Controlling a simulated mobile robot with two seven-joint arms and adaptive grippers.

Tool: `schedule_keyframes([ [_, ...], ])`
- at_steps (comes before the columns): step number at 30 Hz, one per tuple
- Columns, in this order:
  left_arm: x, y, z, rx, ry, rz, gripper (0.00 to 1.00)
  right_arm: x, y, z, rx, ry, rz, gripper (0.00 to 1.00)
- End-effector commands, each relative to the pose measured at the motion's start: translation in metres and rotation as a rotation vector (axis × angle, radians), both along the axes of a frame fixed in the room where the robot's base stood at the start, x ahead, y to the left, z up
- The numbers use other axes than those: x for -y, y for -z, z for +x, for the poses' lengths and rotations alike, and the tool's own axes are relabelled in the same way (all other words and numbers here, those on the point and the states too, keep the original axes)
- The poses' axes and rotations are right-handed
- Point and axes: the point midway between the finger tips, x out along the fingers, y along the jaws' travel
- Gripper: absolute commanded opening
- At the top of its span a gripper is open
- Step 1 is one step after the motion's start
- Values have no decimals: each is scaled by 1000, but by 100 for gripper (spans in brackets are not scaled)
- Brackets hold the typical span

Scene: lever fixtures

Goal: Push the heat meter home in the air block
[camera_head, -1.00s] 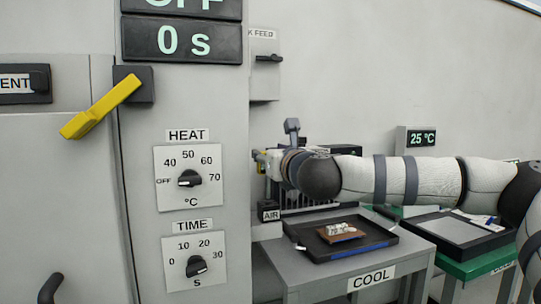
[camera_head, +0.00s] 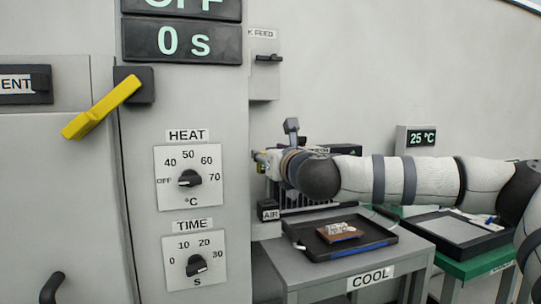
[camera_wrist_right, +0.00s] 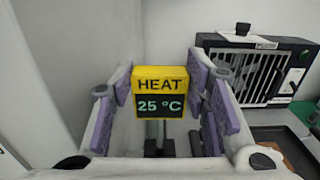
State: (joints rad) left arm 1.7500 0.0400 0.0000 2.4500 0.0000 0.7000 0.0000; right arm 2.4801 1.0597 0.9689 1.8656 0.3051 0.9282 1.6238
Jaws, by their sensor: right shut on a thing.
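The heat meter (camera_wrist_right: 160,92) is a yellow-topped box reading HEAT 25 °C in the right wrist view. My right gripper (camera_wrist_right: 161,88) is shut on it, a purple-padded finger on each side. A thin stem runs down from the meter to a dark block (camera_wrist_right: 159,148) below. I cannot tell how deep the stem sits. In the head view the black air block (camera_head: 268,211), labelled AIR, stands beside the tall grey cabinet, below my right gripper (camera_head: 262,162). The meter is mostly hidden there by the gripper. My left gripper is not in view.
The cabinet carries HEAT (camera_head: 189,178) and TIME (camera_head: 195,264) dials and a yellow lever (camera_head: 100,108). A COOL table (camera_head: 330,283) holds a black tray (camera_head: 377,245) with a small brown piece (camera_head: 339,233). A slotted black unit (camera_wrist_right: 255,70) stands close right of the gripper.

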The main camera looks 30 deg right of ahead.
Motion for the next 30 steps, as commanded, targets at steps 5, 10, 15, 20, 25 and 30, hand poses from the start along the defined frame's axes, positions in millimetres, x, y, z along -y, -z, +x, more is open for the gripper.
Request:
schedule_keyframes([
  [5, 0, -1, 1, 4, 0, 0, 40, 0, -1, 0, 1, 0, 0, 15],
  [10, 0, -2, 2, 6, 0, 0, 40, 0, -1, 0, 1, 0, 0, 15],
  [15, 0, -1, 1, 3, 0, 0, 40, 0, 2, 0, -1, 0, 0, 15],
  [20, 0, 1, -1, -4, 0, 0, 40, 0, 7, 1, -2, 0, 0, 15],
  [25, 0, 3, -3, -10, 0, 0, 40, 0, 11, 1, -2, 0, 0, 15],
  [30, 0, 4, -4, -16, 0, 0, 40, 0, 15, 1, -2, 0, 0, 15],
])
